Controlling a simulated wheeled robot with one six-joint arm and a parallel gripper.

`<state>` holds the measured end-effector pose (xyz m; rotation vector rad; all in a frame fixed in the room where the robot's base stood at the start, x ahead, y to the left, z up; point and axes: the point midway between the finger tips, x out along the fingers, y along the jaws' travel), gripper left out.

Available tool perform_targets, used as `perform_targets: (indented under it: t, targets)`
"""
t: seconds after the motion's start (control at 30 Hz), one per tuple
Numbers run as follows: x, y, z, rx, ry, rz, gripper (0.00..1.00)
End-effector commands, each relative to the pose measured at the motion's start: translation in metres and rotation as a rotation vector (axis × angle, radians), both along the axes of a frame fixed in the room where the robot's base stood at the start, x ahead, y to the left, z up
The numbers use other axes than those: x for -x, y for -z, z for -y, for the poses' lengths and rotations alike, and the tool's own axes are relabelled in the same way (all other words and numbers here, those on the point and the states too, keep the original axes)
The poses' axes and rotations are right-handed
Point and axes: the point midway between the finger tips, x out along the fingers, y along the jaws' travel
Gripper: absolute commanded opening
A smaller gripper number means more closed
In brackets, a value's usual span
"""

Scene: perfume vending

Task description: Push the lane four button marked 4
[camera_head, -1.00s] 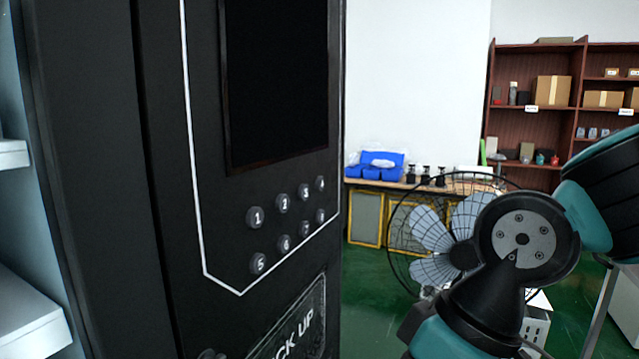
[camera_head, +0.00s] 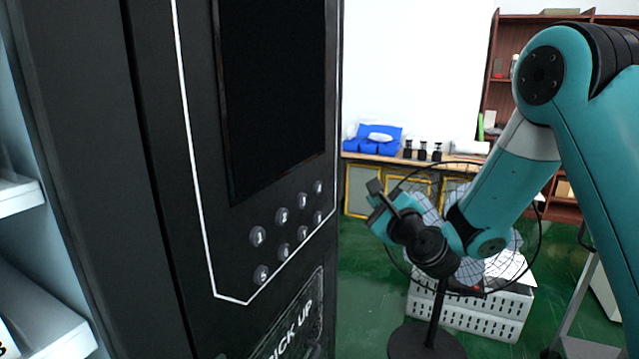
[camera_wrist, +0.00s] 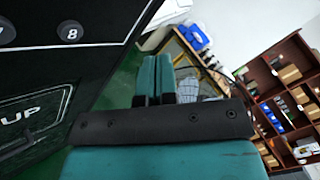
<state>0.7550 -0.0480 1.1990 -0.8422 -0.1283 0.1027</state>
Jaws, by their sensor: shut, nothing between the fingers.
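The button marked 4 (camera_head: 318,187) is the rightmost of the upper row on the black vending machine's panel; its numeral is too small to read clearly now. My gripper (camera_head: 375,190) is shut and empty, to the right of the panel and apart from the buttons. In the wrist view its teal fingers (camera_wrist: 154,80) are together. The wrist view shows the button marked 8 (camera_wrist: 69,32) and part of another button (camera_wrist: 6,32) at upper left; button 4 is out of that view.
A dark screen (camera_head: 270,95) is above the buttons and a PICK UP flap (camera_head: 290,320) below. A fan (camera_head: 428,335) and white crate (camera_head: 470,312) stand behind my arm. A table with blue boxes (camera_head: 372,145) is at the back.

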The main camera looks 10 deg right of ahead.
Motion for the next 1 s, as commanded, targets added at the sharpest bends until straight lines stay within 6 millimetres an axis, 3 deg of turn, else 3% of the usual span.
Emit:
perform_targets:
  t: [0.37,1.0]
  targets:
    - [-0.002,-0.002,-0.003,0.003,-0.003,-0.001,0.0]
    - [-0.031,-0.008,-0.043,0.006,-0.004,-0.003,0.0]
